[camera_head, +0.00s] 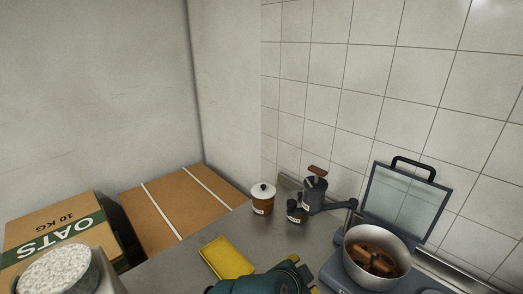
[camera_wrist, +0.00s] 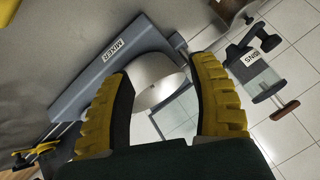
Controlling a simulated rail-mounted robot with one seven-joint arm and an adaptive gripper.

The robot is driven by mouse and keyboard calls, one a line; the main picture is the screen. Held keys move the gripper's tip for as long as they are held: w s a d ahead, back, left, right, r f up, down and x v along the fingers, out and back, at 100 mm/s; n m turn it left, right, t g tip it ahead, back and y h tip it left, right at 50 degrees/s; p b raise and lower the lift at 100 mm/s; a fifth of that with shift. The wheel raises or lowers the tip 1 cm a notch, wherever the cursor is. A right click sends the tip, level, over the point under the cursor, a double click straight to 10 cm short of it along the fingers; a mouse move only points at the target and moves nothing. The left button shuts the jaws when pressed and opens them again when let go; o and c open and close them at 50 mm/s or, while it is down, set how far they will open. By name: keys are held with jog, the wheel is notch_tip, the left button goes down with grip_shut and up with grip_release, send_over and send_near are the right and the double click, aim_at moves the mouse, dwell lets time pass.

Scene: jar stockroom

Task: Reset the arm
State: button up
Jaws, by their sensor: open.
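My gripper (camera_wrist: 162,82) shows in the wrist view with its two yellow ridged fingers spread wide apart. Nothing is held between them. The side of a metal bowl (camera_wrist: 155,78) shows beyond the gap, on a grey-blue appliance (camera_wrist: 113,58) labelled MIXER. The bowl (camera_head: 352,268) holds brown pieces.
A hinged clear panel (camera_head: 405,205) stands raised behind the bowl. A yellow tray-like item (camera_head: 228,258) lies on the grey counter (camera_head: 195,268). Cardboard boxes (camera_head: 172,197) are at left.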

jog(key=s+a+r+n+t+y, duration=0.15)
jog(key=s+r+n+t, duration=0.3)
jog(key=r, duration=0.55)
jog(key=s+r+n+t+y, duration=0.2)
jog(key=s+r+n+t, duration=0.3)
jog(key=r, duration=0.5)
jog(key=s+a+r+n+t+y, duration=0.1)
jog(key=s+r+n+t, duration=0.2)
jog(key=s+r+t, duration=0.45)
notch_tip(320, 180, up, 21)
jog(key=w+g+p, duration=0.2)
jog(key=p, duration=1.7)
